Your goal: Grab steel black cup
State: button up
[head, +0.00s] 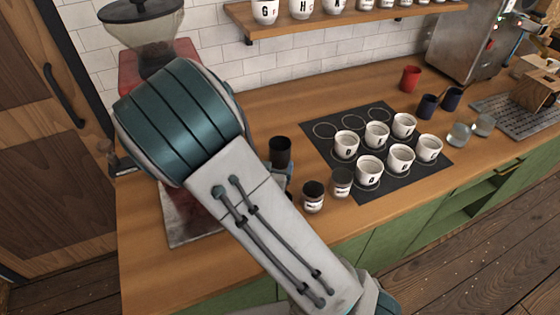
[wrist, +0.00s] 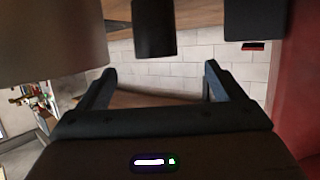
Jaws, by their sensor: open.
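A plain black cup (head: 280,150) stands upright on the wooden counter, just right of my arm in the head view. In the wrist view a dark cylinder (wrist: 154,30), which looks like this cup, hangs down from the top edge, in line with the gap between my fingers. My gripper (wrist: 158,80) is open, its two fingers apart with nothing between them. The dark cylinder appears beyond the fingertips; I cannot tell the exact distance. In the head view my arm hides most of the gripper.
Two labelled jars (head: 313,196) stand close to the black cup. Several lettered white cups (head: 369,170) stand on a black mat (head: 395,187) to its right. A red cup (head: 410,78), dark blue cups (head: 427,106) and glasses (head: 459,134) are farther right. A grinder (head: 150,35) stands behind my arm.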

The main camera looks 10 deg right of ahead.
aim_at(276, 153)
jog(key=b, duration=0.1)
jog(key=f+b, duration=0.1)
jog(key=shift+w+d+b, duration=0.2)
jog(key=shift+w+b, duration=0.1)
jog(key=shift+b, duration=0.05)
jog(key=x, duration=0.5)
jog(key=shift+r, duration=0.35)
jog(key=shift+d+p+x, duration=0.15)
jog(key=shift+p+x, duration=0.3)
jog(key=shift+x, duration=1.1)
jog(key=shift+d+p+x, duration=0.1)
jog(key=shift+p+x, duration=0.35)
jog(key=shift+x, duration=1.1)
jog(key=shift+s, duration=0.15)
jog(key=shift+r, duration=0.1)
jog(key=c, duration=1.1)
